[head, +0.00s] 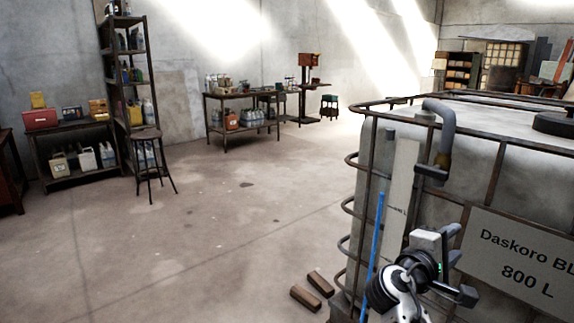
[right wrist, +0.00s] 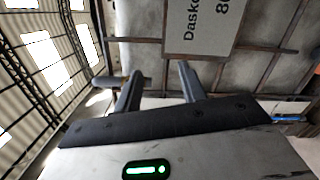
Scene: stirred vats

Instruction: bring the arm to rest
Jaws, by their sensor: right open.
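My right arm comes in at the bottom right of the head view. Its right gripper (head: 457,243) is in front of the caged vat (head: 480,165), near the sign. In the right wrist view the two grey fingers of the right gripper (right wrist: 160,82) stand apart, and I see nothing held between them. The vat's cage bars and sign (right wrist: 208,25) are beyond the fingers. My left gripper is not in view.
The vat's sign (head: 520,262) reads "Daskoro BL", cut off, and "800 L". A bent grey pipe (head: 446,130) rises at its corner. A blue rod (head: 376,255) stands beside it. Two brown blocks (head: 313,290) lie on the floor. The floor at left is mostly open, before a stool (head: 147,134) and shelves.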

